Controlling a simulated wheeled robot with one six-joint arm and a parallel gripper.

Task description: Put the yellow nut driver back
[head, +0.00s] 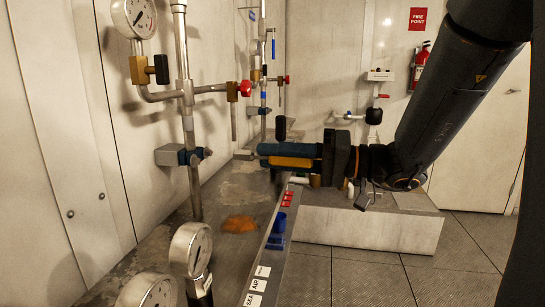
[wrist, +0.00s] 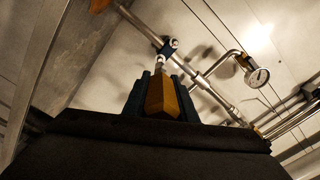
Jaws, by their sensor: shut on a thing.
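My gripper (head: 265,155) reaches in from the right in the head view, its teal fingers pointing left. It is shut on the yellow nut driver (head: 292,162), which shows as a yellow strip along the fingers. In the wrist view the yellow handle (wrist: 160,98) sits between the two dark fingers. The driver's tip is hard to make out against the pipework behind. The driver is held in the air above the far part of the labelled ledge (head: 262,271).
Blue holder (head: 276,232) and red pieces (head: 287,199) sit along the ledge. Gauges (head: 190,248) stand at front left. A vertical pipe (head: 188,110) with a red-knobbed valve (head: 245,89) is left of my gripper. A pale block (head: 370,228) stands behind. Floor (head: 450,275) is clear at right.

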